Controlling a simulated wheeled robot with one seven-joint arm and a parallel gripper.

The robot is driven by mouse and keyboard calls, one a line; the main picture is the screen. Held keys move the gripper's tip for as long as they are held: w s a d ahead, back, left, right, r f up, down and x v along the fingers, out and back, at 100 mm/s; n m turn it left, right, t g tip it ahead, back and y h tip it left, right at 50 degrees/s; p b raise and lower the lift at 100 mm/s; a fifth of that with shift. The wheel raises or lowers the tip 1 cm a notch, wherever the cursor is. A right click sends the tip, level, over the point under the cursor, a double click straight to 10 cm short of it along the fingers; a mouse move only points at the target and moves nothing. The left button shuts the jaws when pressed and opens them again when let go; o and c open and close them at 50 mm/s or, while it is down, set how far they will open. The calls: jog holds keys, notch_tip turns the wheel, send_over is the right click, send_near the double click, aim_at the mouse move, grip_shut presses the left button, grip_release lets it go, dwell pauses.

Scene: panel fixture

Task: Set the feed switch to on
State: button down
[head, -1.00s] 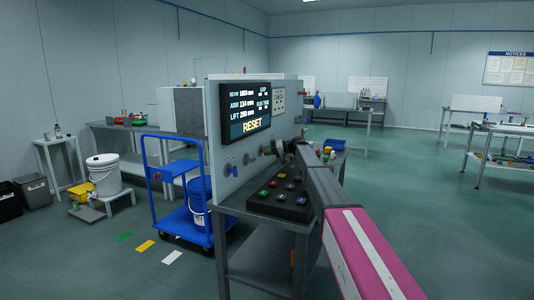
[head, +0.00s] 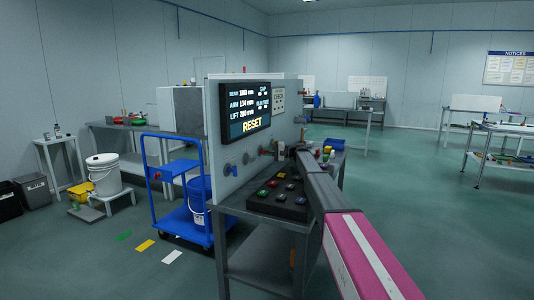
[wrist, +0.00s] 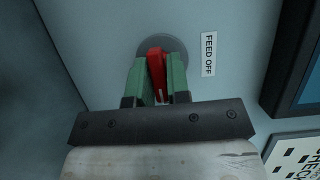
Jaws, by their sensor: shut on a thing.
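The feed switch has a red handle (wrist: 155,54) on a round grey base (wrist: 181,47), seen in the wrist view. A white label beside it (wrist: 208,54) reads FEED OFF. My gripper (wrist: 158,66) has its two green fingers closed on either side of the red handle. The handle looks nearly in line with the fingers, leaning slightly.
The panel carries a display (head: 245,109) reading RESET, with knobs below it. A black button box (head: 279,196) sits on the bench under my arm. A blue trolley (head: 178,222) stands left of the bench.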

dwell(0.3)
jog(key=c, duration=1.2)
grip_release()
jog(key=shift+o, duration=0.2)
jog(key=shift+d, duration=0.15)
jog(key=d, duration=1)
jog(key=shift+w+d, duration=0.3)
